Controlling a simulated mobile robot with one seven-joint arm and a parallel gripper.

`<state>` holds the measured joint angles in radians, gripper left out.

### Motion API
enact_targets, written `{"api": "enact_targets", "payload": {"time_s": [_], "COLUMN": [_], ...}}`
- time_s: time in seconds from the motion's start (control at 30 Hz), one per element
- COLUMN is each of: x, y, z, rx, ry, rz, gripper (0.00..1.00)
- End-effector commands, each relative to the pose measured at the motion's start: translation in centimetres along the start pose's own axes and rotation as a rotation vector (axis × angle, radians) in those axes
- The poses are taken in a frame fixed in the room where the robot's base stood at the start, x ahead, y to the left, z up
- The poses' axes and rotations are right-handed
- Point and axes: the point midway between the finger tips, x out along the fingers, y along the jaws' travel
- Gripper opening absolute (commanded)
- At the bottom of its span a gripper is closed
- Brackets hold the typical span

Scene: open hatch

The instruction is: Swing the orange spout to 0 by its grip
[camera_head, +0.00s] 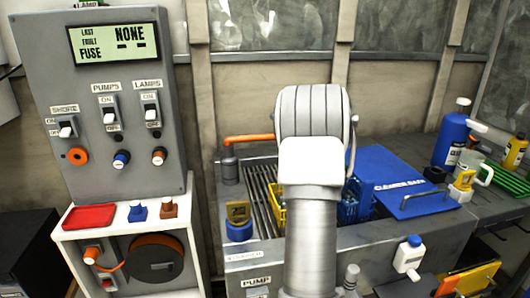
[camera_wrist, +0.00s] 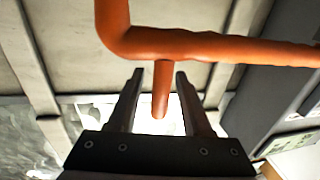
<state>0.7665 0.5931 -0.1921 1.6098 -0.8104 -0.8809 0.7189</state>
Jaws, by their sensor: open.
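The orange spout (camera_head: 248,138) rises from a grey post (camera_head: 229,168) at the back left of the sink unit and runs right until my arm hides it. In the wrist view the spout (camera_wrist: 210,46) is a bent orange pipe across the top. Its grip (camera_wrist: 161,95), a short orange rod, sticks out from the pipe near the bend. My gripper (camera_wrist: 159,76) is open, with one finger on each side of the grip in the picture. Contact with either finger is not clear. In the head view my arm hides the gripper.
A slatted sink (camera_head: 262,190) holds yellow and blue baskets. A blue cleaner bath lid (camera_head: 408,183) lies to the right. A grey switch panel (camera_head: 103,110) stands at left. Bottles, including a blue one (camera_head: 451,138), stand at right.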

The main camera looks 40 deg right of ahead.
Motion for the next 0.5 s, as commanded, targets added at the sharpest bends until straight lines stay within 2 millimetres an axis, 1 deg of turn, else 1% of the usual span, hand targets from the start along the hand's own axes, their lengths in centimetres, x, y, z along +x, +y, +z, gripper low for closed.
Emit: {"api": "enact_targets", "payload": {"time_s": [0.17,0.5], "x": [-1.0,-3.8], "y": [0.0,0.1], "z": [0.0,0.0], "rx": [-0.001,0.000], "ry": [0.000,0.000], "rz": [0.001,0.002], "gripper": [0.50,0.50]}}
